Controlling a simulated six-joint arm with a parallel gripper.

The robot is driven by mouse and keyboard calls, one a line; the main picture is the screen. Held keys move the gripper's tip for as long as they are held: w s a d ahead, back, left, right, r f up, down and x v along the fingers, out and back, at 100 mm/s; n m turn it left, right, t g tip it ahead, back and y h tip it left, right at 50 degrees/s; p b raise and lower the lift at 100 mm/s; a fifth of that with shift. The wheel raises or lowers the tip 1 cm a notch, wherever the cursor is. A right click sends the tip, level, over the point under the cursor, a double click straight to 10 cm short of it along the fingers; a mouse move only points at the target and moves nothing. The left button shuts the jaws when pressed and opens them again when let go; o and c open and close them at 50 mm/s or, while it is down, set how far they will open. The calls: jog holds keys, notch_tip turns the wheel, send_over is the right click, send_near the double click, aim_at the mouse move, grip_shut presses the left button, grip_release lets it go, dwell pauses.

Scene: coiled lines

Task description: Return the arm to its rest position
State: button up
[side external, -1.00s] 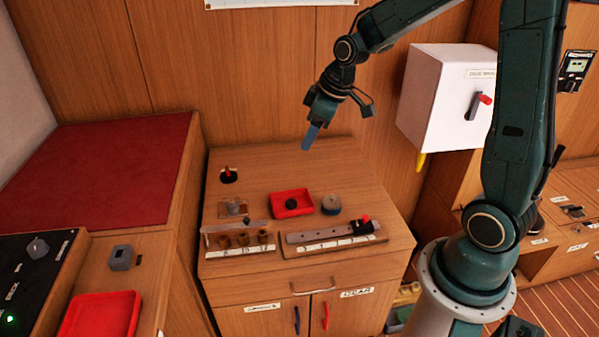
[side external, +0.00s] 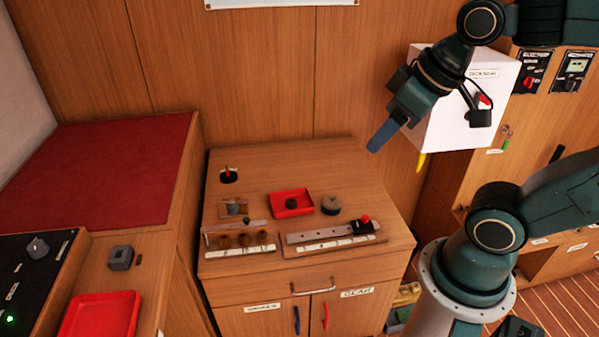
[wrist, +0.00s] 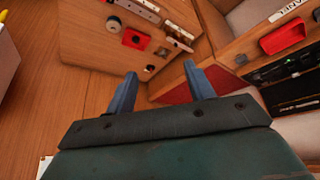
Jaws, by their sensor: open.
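My gripper (side external: 380,137) hangs in the air to the right of and above the wooden cabinet top, in front of the white wall box. In the wrist view my gripper (wrist: 163,82) shows two blue fingers spread apart with nothing between them. In the side view only a single blue finger outline can be made out. My arm is bent, with its upper part reaching in from the top right.
A white box (side external: 455,125) hangs on the wall behind my gripper. A larger red tray (side external: 100,315) lies at lower left.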

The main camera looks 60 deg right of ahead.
jog(key=shift+s+a, duration=0.15)
jog(key=shift+s, duration=0.95)
dwell(0.6)
